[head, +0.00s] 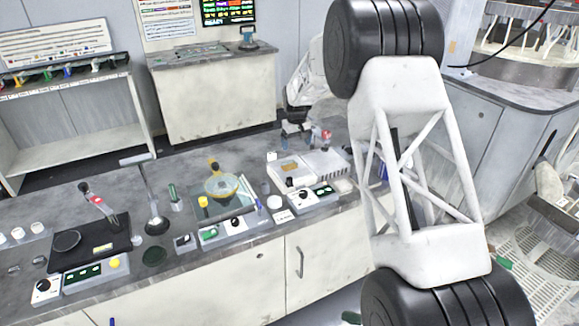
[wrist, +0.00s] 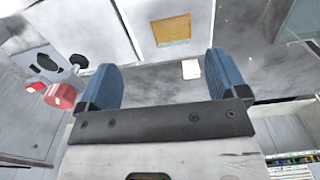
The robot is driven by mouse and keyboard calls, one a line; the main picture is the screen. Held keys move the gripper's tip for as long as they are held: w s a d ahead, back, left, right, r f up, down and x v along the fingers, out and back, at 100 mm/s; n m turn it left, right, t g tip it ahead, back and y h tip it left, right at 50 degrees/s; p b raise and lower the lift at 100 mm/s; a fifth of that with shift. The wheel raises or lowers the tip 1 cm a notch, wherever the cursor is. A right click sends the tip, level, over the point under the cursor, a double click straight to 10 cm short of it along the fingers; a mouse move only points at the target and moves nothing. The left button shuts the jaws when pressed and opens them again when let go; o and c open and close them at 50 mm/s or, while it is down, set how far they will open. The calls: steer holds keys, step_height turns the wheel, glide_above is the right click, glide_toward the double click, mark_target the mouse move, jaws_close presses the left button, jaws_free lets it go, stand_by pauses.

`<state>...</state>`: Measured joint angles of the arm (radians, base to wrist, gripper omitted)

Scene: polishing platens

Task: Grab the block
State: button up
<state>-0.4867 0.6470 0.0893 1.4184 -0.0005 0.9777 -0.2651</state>
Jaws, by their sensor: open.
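A small white block (wrist: 191,69) lies on the grey counter. It sits just inside the right finger in the wrist view, and no contact shows. What is probably the same block (head: 271,156) is left of my gripper (head: 296,131) in the head view. The exact height above the counter is hard to tell.
The pale instrument (head: 308,167) with a yellowish label stands in front of my gripper. A red round part (wrist: 60,95) is beside the left finger in the wrist view.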

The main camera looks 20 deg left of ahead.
mark_target(290, 163)
steer(key=a+f, duration=0.1)
steer(key=w+a+f, duration=0.1)
steer(key=a+f, duration=0.1)
steer(key=shift+a, duration=0.1)
steer(key=shift+f, duration=0.1)
steer(key=shift+f, duration=1.25)
steer(key=shift+f, duration=0.15)
steer(key=shift+w+f, duration=0.15)
steer(key=shift+f, duration=2.35)
